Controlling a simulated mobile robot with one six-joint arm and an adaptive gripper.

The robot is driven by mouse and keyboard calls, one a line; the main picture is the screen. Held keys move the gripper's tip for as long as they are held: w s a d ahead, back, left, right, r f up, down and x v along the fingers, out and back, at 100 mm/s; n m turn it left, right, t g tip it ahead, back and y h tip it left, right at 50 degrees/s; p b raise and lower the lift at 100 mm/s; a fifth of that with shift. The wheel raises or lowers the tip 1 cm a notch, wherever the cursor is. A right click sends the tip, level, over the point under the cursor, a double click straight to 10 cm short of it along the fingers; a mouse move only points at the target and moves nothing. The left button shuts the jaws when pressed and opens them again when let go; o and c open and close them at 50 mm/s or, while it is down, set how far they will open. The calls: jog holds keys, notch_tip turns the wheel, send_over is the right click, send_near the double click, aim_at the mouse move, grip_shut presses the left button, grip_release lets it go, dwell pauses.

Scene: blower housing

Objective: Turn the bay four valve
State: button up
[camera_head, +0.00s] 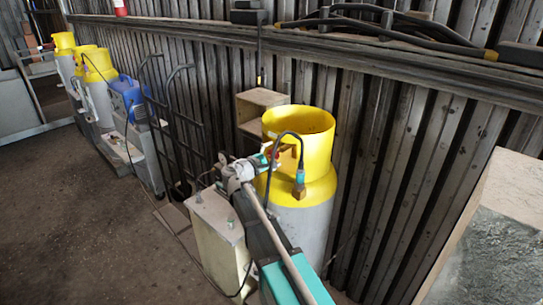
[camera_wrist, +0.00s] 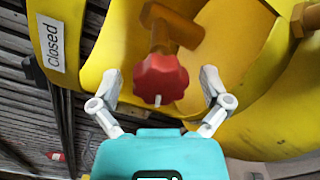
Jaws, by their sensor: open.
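A red knobbed valve handle (camera_wrist: 160,78) sits on a brass stem (camera_wrist: 168,32) inside the yellow collar of a gas cylinder. In the wrist view, my gripper (camera_wrist: 161,76) is open, with one pale finger on each side of the red handle and a gap between each finger and it. In the head view, my gripper (camera_head: 268,160) is at the yellow-topped grey cylinder (camera_head: 312,190), at its collar opening. The handle is hard to make out there. A label reading "closed" (camera_wrist: 55,45) shows on a yellow strip at the left of the wrist view.
A wooden box (camera_head: 262,100) and a black hand truck (camera_head: 180,130) stand by the corrugated wall. A dark hose (camera_head: 291,135) loops over the collar's front. More yellow-topped cylinders (camera_head: 98,66) stand far left. A crate-like block (camera_head: 500,230) is at right. Floor at left is clear.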

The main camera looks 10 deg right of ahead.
jog(key=shift+s+a, duration=0.1)
dwell(0.3)
jog(key=v, duration=1.1)
jog(key=shift+s+a, duration=0.15)
jog(key=shift+a, duration=0.15)
jog(key=s+d+f+m+g+y+b, duration=0.3)
jog(key=s+d+f, duration=0.2)
jog(key=f, duration=0.3)
jog(key=s+d+f+m+g+y+b, duration=0.25)
jog(key=s+d+f+g, duration=0.2)
jog(key=f, duration=0.45)
jog(key=s+f+m+g+y+b, duration=0.3)
jog(key=s+f+m+y+b, duration=0.2)
jog(key=s+f, duration=0.7)
jog(key=shift+s+a+m+y, duration=0.25)
jog(key=shift+m+y, duration=1)
jog(key=shift+y, duration=0.8)
